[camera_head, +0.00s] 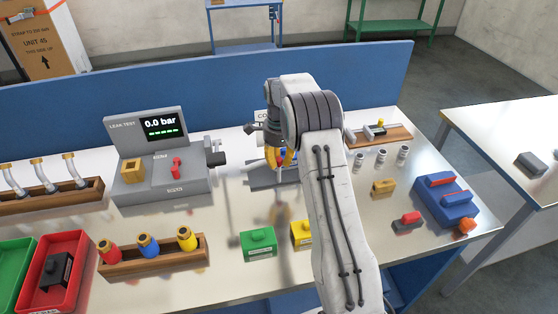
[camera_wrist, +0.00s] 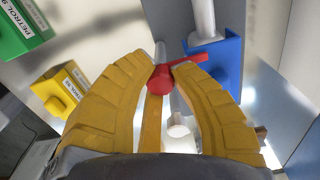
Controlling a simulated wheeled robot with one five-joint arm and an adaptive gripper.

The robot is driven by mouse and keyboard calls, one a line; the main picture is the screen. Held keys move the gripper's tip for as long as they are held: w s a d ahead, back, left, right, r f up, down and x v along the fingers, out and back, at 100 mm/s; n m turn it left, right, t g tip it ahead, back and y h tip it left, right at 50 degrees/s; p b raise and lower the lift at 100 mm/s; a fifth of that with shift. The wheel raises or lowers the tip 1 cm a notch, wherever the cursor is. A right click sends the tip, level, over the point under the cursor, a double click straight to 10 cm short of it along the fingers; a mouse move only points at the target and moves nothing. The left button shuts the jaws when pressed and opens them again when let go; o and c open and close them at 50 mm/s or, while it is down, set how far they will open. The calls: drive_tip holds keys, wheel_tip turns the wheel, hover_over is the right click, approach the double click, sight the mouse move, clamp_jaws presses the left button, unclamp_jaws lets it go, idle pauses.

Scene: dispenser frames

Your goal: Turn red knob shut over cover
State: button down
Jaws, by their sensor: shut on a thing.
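My gripper (camera_head: 281,157) reaches down at the grey stand behind the middle of the bench in the head view; my arm hides much of that spot. In the wrist view my gripper's yellow fingers (camera_wrist: 163,72) are shut on a red knob (camera_wrist: 160,80). The knob has a round end between the fingertips and a red bar reaching up to the right. A blue block (camera_wrist: 228,62) with a grey cylinder stands just beyond the right finger. I cannot tell which part is the cover.
A green block (camera_head: 258,243) and a yellow block (camera_head: 301,234) stand in front of the stand. The leak tester (camera_head: 160,165) is to the left, showing 0.0 bar. A wooden rack (camera_head: 150,258) with coloured nozzles stands front left. A blue box (camera_head: 445,197) is at right.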

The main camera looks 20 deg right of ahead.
sight(279, 159)
drive_tip(key=shift+f, duration=0.1)
idle(0.3)
drive_tip(key=c, duration=1.1)
unclamp_jaws()
drive_tip(key=shift+o, duration=0.2)
wheel_tip(279, 159, up, 12)
